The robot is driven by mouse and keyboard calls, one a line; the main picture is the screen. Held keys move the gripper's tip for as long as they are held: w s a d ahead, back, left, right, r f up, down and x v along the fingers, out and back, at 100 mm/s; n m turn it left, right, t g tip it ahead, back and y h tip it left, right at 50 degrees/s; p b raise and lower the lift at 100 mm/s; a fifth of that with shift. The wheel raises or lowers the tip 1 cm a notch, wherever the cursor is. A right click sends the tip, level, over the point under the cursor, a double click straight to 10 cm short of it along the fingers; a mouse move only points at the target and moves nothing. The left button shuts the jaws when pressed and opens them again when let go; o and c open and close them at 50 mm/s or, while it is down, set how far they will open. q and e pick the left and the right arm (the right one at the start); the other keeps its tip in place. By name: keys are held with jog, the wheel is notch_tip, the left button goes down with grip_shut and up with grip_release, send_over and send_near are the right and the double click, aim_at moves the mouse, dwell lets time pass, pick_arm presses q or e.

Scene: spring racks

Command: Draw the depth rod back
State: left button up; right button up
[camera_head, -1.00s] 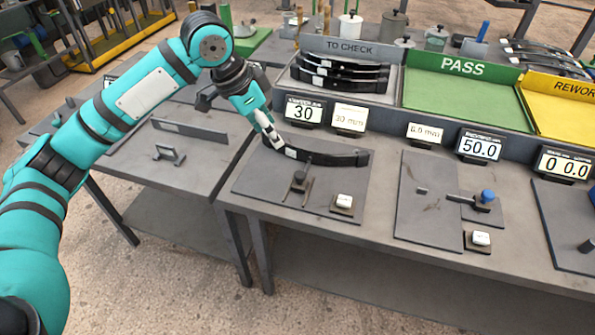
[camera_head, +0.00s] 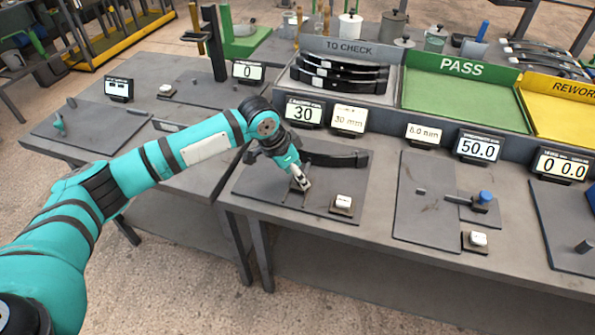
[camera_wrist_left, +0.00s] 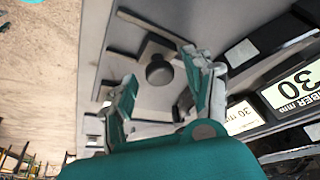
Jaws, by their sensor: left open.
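A dark round knob (camera_wrist_left: 159,70) on a small block stands on the grey gauge plate (camera_head: 255,190); it appears to be the depth rod's handle. The rod itself is not clear in either view. My left gripper (camera_head: 303,186) is over the plate at the knob, which it mostly hides in the head view. In the left wrist view the left gripper (camera_wrist_left: 158,76) has its fingers apart, with the knob showing between and a little beyond the tips. A black curved spring (camera_head: 340,160) lies at the back of the plate. My right gripper is not in view.
Displays reading 30 (camera_head: 304,112) and 30 mm (camera_head: 349,119) stand behind the plate. A white button (camera_head: 343,202) sits at the plate's front right. A TO CHECK rack (camera_head: 345,92) holds several springs. To the right is another gauge plate (camera_head: 425,215).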

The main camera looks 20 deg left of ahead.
pick_arm(q)
jog(key=shift+f, duration=0.2)
jog(key=shift+c, duration=0.3)
grip_shut()
jog(key=shift+r, duration=0.1)
